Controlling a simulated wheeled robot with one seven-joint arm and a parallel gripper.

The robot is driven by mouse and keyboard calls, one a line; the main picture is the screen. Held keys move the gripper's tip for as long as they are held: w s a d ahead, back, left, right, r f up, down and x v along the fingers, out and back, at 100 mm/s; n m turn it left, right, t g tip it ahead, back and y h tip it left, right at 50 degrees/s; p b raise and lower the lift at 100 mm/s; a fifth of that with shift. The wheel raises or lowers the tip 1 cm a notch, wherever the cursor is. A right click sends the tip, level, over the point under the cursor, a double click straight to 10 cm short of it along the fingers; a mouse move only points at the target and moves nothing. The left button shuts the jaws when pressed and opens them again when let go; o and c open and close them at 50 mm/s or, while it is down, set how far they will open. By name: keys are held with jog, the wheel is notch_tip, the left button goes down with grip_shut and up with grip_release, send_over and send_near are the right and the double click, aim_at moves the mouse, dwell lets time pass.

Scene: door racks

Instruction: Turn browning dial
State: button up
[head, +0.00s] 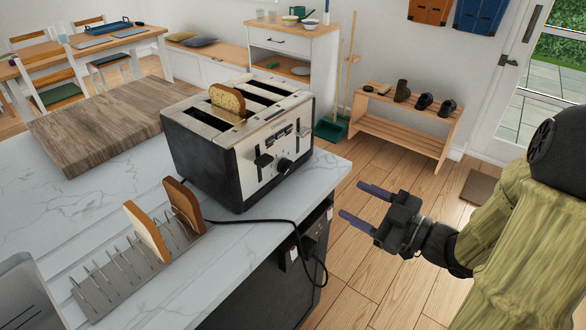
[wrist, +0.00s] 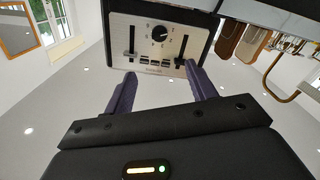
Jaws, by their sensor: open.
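The toaster (head: 237,145), black and silver, stands on the marble counter near its right edge, with a slice of bread (head: 227,98) in one slot. Its browning dial (head: 285,166) is a black knob low on the front panel, near the levers (head: 264,160). In the wrist view the dial (wrist: 159,32) shows upside down, between two levers and above a row of buttons, with a white mark on it. My gripper (head: 361,202) is open and empty, to the right of the toaster and off the counter edge. Its fingers point at the front panel, apart from the dial.
A metal rack (head: 130,277) with two bread slices (head: 147,231) stands in front of the toaster. A black cord (head: 297,236) hangs over the counter edge. A wooden board (head: 105,130) lies at the left. The floor between counter and shoe bench (head: 405,130) is clear.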

jog(key=p, duration=0.6)
send_near(289, 168)
jog(key=x, duration=0.8)
jog(key=shift+w+a+r, duration=0.1)
jog(key=shift+w+a, duration=0.05)
jog(key=shift+a, duration=0.2)
jog(key=c, duration=1)
